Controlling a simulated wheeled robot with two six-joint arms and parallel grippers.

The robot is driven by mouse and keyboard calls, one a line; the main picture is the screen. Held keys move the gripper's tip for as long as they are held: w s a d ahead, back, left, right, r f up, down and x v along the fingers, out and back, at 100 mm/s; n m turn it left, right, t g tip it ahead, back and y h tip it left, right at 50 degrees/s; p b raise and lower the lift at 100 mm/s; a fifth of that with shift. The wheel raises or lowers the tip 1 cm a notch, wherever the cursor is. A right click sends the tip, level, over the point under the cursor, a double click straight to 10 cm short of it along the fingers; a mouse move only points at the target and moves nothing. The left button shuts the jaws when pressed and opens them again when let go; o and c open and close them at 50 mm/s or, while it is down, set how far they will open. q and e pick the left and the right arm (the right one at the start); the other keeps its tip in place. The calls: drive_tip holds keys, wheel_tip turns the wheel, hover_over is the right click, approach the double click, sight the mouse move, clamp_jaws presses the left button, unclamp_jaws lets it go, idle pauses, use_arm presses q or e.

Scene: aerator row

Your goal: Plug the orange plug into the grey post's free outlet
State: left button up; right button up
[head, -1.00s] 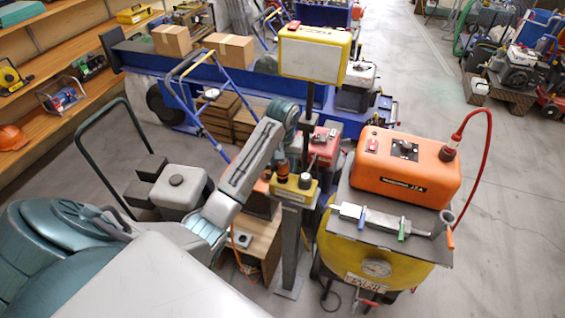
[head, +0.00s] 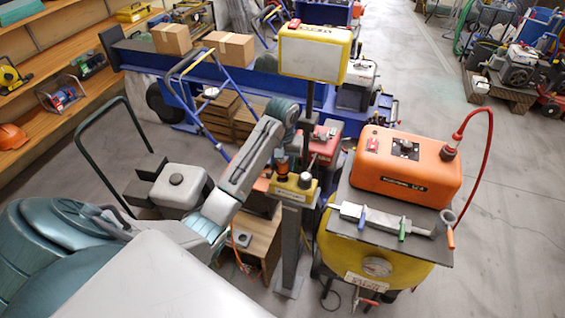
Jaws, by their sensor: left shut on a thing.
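My left gripper (head: 281,153) is at the end of the arm that reaches in from the left and bends down over the grey post (head: 291,245). It is shut on the orange plug (head: 282,167), a small orange and dark piece. The plug is upright over the left part of the post's yellow head (head: 293,190). I cannot tell whether it touches the head or is just above it. A grey round piece (head: 306,181) sits on the head to the right of the plug. The outlet under the plug is hidden. My right gripper is not in view.
A yellow tank with an orange box (head: 405,168) on top stands close right of the post. A yellow-and-white box (head: 314,54) on a dark pole rises behind. A grey canister (head: 181,187) on a cart is left. An orange cord (head: 236,247) hangs by a wooden box.

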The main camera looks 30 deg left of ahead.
use_arm(q)
drive_tip(key=shift+f, duration=1.05)
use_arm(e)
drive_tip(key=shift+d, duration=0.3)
use_arm(q)
drive_tip(key=shift+f, duration=0.95)
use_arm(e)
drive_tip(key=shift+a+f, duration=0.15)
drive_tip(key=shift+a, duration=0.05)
use_arm(q)
drive_tip(key=o, duration=1.1)
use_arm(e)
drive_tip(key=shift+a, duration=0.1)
